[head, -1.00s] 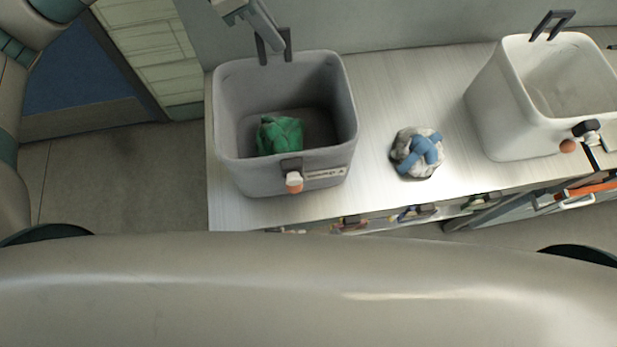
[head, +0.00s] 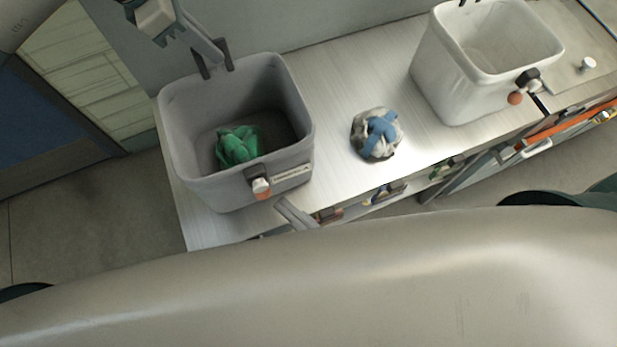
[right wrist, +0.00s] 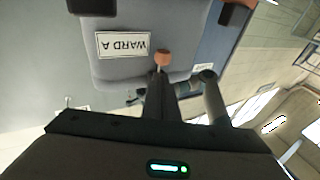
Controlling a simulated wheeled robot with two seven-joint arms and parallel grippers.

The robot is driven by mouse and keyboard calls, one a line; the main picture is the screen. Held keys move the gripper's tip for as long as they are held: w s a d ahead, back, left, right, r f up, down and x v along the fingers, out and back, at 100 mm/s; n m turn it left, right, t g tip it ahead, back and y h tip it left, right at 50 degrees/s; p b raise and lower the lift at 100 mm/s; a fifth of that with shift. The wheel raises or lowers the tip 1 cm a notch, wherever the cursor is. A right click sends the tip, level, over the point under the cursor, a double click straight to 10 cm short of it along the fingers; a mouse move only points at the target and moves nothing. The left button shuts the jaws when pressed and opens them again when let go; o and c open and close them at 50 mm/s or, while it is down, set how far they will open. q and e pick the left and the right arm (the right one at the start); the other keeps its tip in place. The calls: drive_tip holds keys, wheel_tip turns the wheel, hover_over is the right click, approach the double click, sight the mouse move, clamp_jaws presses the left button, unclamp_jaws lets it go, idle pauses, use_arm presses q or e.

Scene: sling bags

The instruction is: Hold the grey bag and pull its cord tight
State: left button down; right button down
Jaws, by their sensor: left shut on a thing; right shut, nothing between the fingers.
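The grey bag (head: 180,165) stands upright and open on the left end of the bench, with a green bundle (head: 238,147) inside. My left gripper (head: 222,54) is at the black loop (head: 206,66) on its back rim, shut on it. A dark cord lock (head: 257,172) with a white and orange end (head: 261,188) hangs on the front wall. My right gripper (head: 282,204) is shut and empty, just right of and below that end. In the right wrist view the orange end (right wrist: 162,58) is close beyond the fingers, beside the "WARD A" label (right wrist: 123,45).
A white bag (head: 440,85) with its own dark loop and orange cord end (head: 515,98) stands right on the bench (head: 330,110). A grey-and-blue bundle (head: 378,134) lies between the bags. Coloured items hang along the bench's front edge.

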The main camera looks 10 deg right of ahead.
drive_tip(key=shift+x, duration=1.45)
wheel_tip(320, 180, down, 7)
drive_tip(key=shift+r, duration=0.1)
drive_tip(key=v, duration=1)
use_arm(q)
drive_tip(key=c, duration=1.8)
unclamp_jaws()
drive_tip(key=shift+o, duration=0.2)
